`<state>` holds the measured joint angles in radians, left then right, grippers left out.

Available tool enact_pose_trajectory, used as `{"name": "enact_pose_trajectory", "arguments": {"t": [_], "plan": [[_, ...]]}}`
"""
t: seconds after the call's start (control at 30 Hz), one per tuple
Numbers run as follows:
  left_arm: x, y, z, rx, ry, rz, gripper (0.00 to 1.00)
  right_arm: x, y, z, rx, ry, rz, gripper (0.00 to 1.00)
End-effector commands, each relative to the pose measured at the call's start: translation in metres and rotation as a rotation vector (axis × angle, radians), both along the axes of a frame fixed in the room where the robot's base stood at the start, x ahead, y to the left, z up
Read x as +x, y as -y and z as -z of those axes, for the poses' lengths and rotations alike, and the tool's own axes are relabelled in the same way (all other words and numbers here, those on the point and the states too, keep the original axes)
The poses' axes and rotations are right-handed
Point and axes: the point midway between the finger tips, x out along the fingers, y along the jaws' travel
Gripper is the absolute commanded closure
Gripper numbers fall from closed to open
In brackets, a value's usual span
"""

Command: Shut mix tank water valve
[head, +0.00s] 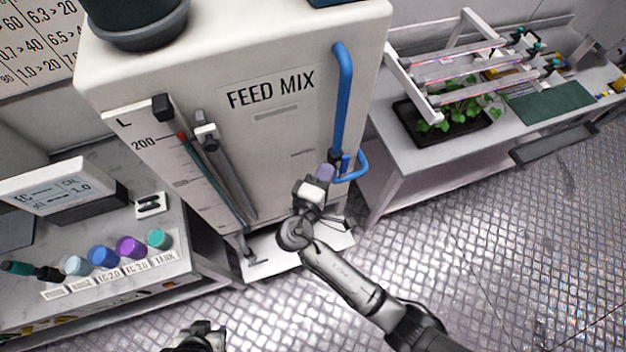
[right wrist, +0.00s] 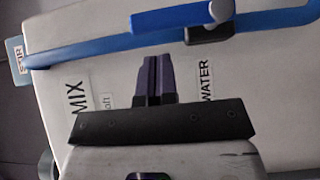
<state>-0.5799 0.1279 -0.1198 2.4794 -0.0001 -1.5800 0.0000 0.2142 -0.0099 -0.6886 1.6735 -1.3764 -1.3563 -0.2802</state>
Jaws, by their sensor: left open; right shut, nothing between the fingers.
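The white tank (head: 282,62) marked FEED MIX fills the middle of the head view. A blue water pipe (head: 343,100) runs down the right side of its front. In the right wrist view the blue pipe (right wrist: 90,52) crosses the top, and a blue valve handle (right wrist: 180,17) with a dark mount lies roughly along it, beside a WATER label (right wrist: 205,82). My right gripper (head: 325,172) is at the pipe's lower end; its purple fingers (right wrist: 154,78) are shut and empty, pointing at the pipe, apart from the handle in the picture. My left gripper (head: 197,338) is open, cut off at the bottom edge.
A bench with colored caps (head: 130,247) and a meter display (head: 58,190) stands at left. A plant rack (head: 455,75) with a seedling tray (head: 405,112) stands on a table at right. The metal floor at lower right is clear.

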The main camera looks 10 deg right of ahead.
Motion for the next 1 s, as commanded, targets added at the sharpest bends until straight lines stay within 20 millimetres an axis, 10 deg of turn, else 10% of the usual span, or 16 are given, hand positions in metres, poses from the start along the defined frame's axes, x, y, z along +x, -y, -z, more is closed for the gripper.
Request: {"name": "enact_pose_trajectory", "arguments": {"t": [1.0], "plan": [[0.000,0.001,-0.017,-0.004,0.000,-0.002,0.57,0.003,0.026,-0.005,0.082,-0.013,0.001,1.00]]}}
